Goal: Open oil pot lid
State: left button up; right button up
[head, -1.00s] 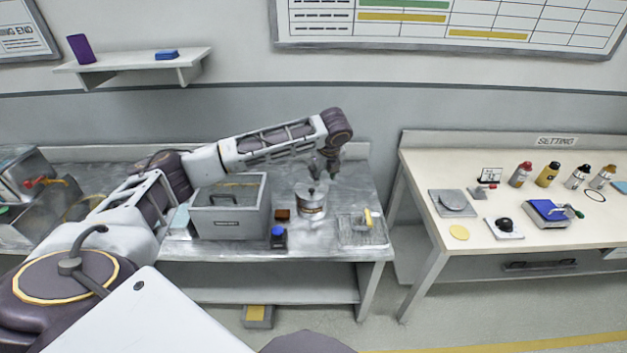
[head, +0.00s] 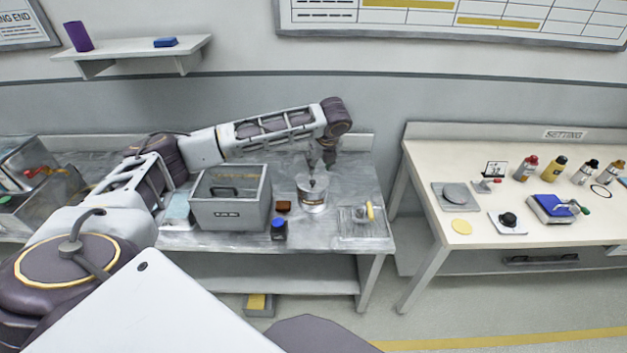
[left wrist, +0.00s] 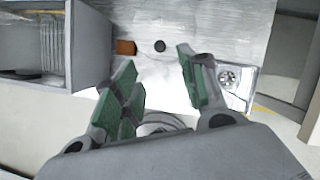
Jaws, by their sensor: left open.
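The oil pot (head: 312,197), a short silver metal pot with a label band and a dark knob on its lid (head: 312,182), stands upright on the metal table. The lid is on it. My left gripper (head: 323,162) is just above and slightly right of the lid in the head view. In the left wrist view the green-padded fingers (left wrist: 158,88) are spread apart with nothing held. A round grey metal shape (left wrist: 165,122), probably the pot, shows low between them, mostly hidden by the gripper body. My right gripper is not in view.
A grey open box (head: 230,213) stands left of the pot. A wire-like tray (head: 352,226) with a yellow-handled item lies right. A second table (head: 430,160) is across a gap.

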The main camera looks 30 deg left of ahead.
aim_at(313, 181)
pick_arm(q)
jog(key=x, duration=1.2)
jog(key=shift+f, duration=0.1)
jog(key=shift+c, duration=0.4)
grip_shut()
